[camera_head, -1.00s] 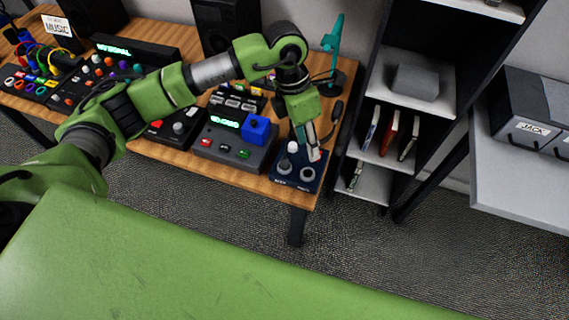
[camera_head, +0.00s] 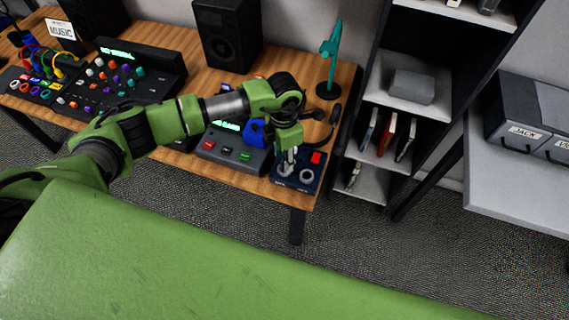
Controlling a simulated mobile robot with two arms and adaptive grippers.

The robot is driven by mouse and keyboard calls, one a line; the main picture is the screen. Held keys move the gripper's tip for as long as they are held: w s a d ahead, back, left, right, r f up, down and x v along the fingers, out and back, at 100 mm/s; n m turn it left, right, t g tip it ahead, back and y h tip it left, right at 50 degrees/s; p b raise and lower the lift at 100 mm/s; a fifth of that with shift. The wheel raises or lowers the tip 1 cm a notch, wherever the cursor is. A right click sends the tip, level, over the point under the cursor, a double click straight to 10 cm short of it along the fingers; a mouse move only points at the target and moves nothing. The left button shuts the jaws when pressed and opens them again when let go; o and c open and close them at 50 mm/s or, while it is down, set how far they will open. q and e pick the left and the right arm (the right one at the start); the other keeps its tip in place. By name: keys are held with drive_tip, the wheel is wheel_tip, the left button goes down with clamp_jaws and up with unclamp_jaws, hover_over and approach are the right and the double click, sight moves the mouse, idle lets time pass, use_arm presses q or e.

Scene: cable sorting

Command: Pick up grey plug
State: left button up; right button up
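The dark blue socket box (camera_head: 297,184) sits at the right front corner of the wooden desk, with a ringed socket and a red block on its top. My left gripper (camera_head: 287,163) points down over the left part of this box, where the grey plug stood in the earlier frame. The fingers and the arm's wrist cover that spot, so I cannot pick out the plug clearly. The fingers are too small to tell whether they are open or closed on it. My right gripper is not in view.
A grey console (camera_head: 234,155) with coloured buttons stands just left of the box. A teal lamp (camera_head: 328,60) stands behind. A shelf unit (camera_head: 385,107) is close on the right. A black speaker (camera_head: 227,35) stands at the back.

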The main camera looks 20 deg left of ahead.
use_arm(q)
drive_tip(key=shift+f, duration=1.35)
clamp_jaws()
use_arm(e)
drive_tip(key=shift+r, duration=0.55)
use_arm(q)
drive_tip(key=shift+r, duration=0.1)
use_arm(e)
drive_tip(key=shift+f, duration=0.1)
